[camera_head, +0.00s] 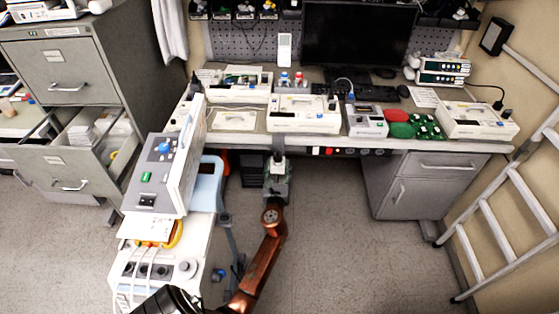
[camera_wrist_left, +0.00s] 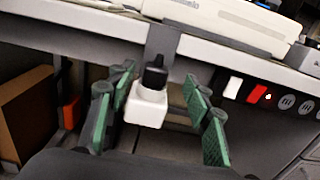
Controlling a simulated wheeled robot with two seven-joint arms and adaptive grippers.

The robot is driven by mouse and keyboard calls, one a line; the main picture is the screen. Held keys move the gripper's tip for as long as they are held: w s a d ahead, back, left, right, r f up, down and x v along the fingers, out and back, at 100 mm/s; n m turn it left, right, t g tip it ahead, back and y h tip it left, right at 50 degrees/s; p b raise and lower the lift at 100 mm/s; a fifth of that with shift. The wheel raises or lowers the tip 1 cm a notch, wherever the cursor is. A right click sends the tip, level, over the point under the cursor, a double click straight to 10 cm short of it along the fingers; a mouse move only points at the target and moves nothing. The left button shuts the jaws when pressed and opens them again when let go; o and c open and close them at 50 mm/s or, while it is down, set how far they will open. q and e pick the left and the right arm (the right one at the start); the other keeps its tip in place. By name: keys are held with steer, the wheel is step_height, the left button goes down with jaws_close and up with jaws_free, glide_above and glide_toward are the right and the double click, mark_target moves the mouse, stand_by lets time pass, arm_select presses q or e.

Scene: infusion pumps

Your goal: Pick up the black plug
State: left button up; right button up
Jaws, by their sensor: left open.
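The black plug (camera_wrist_left: 155,72) stands upright on top of a white block-shaped adapter (camera_wrist_left: 147,106) in the left wrist view. My left gripper (camera_wrist_left: 160,92) is open, its green-padded fingers on either side of the plug and white block. Gaps show between the fingers and the block. In the head view my left gripper (camera_head: 277,182) is low at the front edge of the desk; the plug is too small to make out clearly there. My right gripper is not in view.
The desk (camera_head: 395,143) holds several white pumps, including one (camera_head: 303,114) just above my gripper. A panel of sockets and a red switch (camera_wrist_left: 257,93) lies right of the fingers. A cart with a grey device (camera_head: 160,175) stands to the left.

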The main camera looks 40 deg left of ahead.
mark_target(278, 156)
arm_select(q)
steer(key=b+x, duration=0.1)
steer(key=x, duration=0.5)
steer(key=shift+a, duration=0.2)
steer(key=shift+s, duration=0.1)
jaws_close()
